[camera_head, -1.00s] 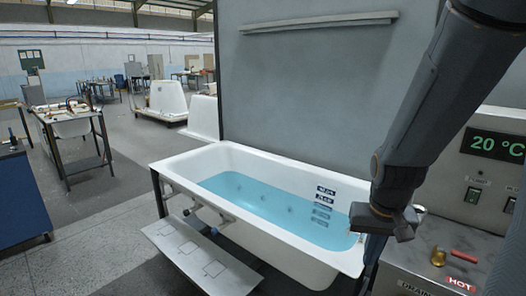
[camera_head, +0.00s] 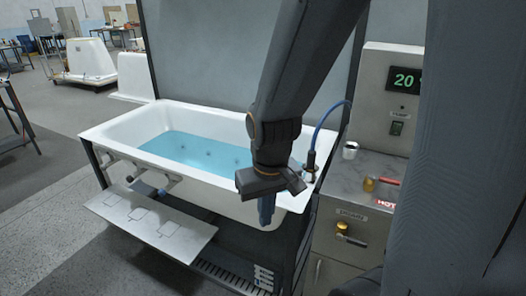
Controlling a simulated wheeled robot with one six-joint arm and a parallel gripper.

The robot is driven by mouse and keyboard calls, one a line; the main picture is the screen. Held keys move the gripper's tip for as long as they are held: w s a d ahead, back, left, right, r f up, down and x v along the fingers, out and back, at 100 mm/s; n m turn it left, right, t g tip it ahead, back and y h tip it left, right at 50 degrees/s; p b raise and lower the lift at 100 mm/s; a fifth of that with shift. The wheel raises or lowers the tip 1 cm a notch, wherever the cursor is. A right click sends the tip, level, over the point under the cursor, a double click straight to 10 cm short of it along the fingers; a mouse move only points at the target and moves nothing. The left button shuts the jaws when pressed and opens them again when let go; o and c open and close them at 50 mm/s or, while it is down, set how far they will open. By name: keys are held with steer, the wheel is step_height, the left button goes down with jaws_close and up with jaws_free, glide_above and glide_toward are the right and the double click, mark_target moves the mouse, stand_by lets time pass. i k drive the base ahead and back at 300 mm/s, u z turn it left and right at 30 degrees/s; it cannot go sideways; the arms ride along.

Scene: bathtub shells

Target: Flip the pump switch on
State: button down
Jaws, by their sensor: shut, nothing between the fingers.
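A grey control panel (camera_head: 383,97) stands at the right, with a green display reading 20. Below the display is a dark rocker switch (camera_head: 396,128) under a small label too blurred to read, so I cannot tell whether it is the pump switch. Its position is also too small to tell. A dark part of my own body hides the panel's right side. My gripper (camera_head: 266,212) is shut and empty. It points down in front of the tub's near right end, to the left of and lower in the picture than the switch.
The white bathtub (camera_head: 120,121) holds blue water. A blue hose (camera_head: 325,118) rises by its right corner. The steel counter (camera_head: 340,190) bears a white cup (camera_head: 350,151), a brass knob (camera_head: 369,184) and a red handle (camera_head: 387,182). A brass drain valve (camera_head: 343,228) projects from its front.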

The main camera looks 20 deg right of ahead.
mark_target(397, 127)
steer(key=z, duration=1.85)
steer(key=i, duration=0.1)
steer(key=u, duration=0.25)
steer(key=k, duration=0.1)
